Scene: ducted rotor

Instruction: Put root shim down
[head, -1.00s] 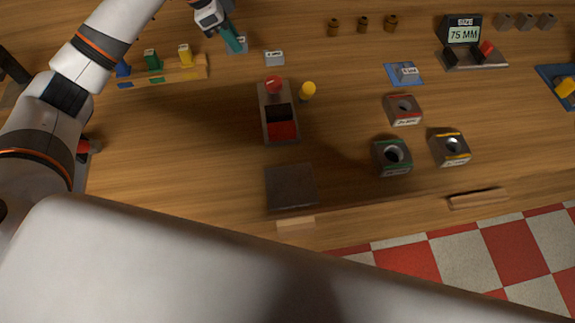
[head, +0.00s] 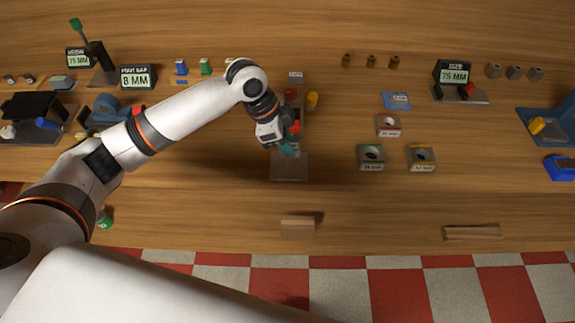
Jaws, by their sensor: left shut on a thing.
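My left gripper (head: 288,149), with teal fingertips, comes in from the left. It points down over the far edge of a flat grey plate (head: 289,170) near the front of the table. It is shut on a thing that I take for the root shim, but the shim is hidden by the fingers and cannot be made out. I cannot tell whether the fingertips touch the plate. A blue shim-like piece (head: 180,67) and a green one (head: 205,67) stand on the rack at the back, left of centre. My right gripper is out of view.
A fixture with a red knob (head: 291,94) lies just behind the gripper, partly hidden. Square blocks with holes (head: 371,157) stand to the right. A sign (head: 138,77) reads 8 MM. The front middle table is mostly clear.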

